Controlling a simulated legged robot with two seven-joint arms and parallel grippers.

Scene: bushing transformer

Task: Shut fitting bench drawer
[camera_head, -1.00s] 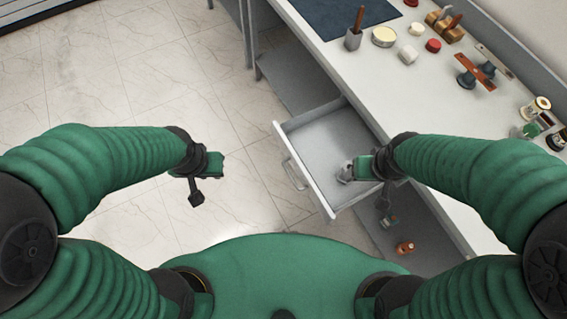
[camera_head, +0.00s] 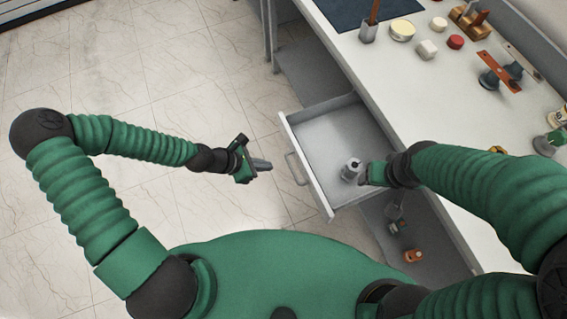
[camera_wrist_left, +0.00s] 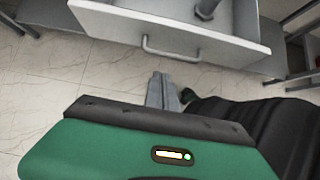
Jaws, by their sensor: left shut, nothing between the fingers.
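The bench drawer (camera_head: 326,128) is pulled out from the fitting bench, with its handle (camera_head: 296,169) on the front panel facing my left gripper. A grey metal cylinder (camera_head: 351,168) stands inside the drawer. My left gripper (camera_head: 262,164) is shut and empty, left of the handle and apart from it. In the left wrist view, the drawer front (camera_wrist_left: 180,32) and its handle (camera_wrist_left: 170,50) show ahead of the fingers (camera_wrist_left: 163,90). My right gripper (camera_head: 366,176) is over the drawer's right part beside the cylinder; its fingers are not clear.
The bench top (camera_head: 420,100) holds a grey cup (camera_head: 368,33), round tins, blocks and an orange-brown tool (camera_head: 498,72). A lower shelf (camera_head: 425,235) under the drawer carries small parts, including an orange one (camera_head: 412,256). The floor left of the drawer is clear.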

